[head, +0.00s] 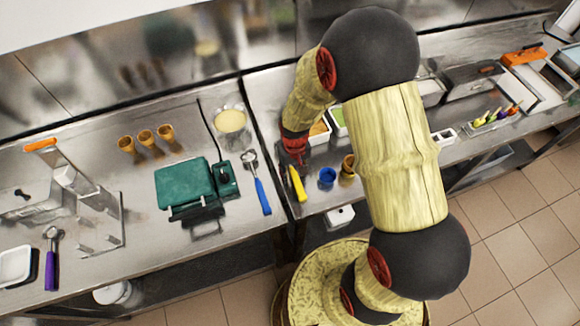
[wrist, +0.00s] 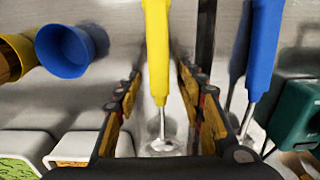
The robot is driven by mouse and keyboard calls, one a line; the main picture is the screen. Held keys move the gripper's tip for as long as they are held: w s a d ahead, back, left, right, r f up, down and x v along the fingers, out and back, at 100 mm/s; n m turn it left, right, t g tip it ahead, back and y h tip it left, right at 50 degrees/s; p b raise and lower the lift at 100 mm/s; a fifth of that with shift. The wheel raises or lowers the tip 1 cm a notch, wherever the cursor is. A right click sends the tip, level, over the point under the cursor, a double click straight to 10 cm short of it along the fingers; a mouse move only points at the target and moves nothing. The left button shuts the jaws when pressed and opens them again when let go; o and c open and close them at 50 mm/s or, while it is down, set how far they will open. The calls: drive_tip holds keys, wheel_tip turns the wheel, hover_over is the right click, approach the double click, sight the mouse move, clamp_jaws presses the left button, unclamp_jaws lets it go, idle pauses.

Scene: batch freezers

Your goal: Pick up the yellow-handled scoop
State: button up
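The yellow-handled scoop shows in the wrist view with its handle (wrist: 157,45) pointing up the picture and its metal head (wrist: 163,146) near the bottom, between my fingers. In the head view its yellow handle (head: 298,185) lies on the steel counter near the front edge; its head is hidden by my gripper. My gripper (wrist: 163,78) is open, with one finger on each side of the scoop and a visible gap on both sides. In the head view my gripper (head: 295,150) is over the scoop's far end. I cannot tell its exact height above the counter.
A blue-handled scoop (wrist: 262,45) lies close to the right in the wrist view, beyond a dark counter seam. A green appliance (head: 185,185) and food tubs (head: 319,131) are nearby.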

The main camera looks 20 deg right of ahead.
drive_tip(key=shift+c, duration=1.4)
clamp_jaws()
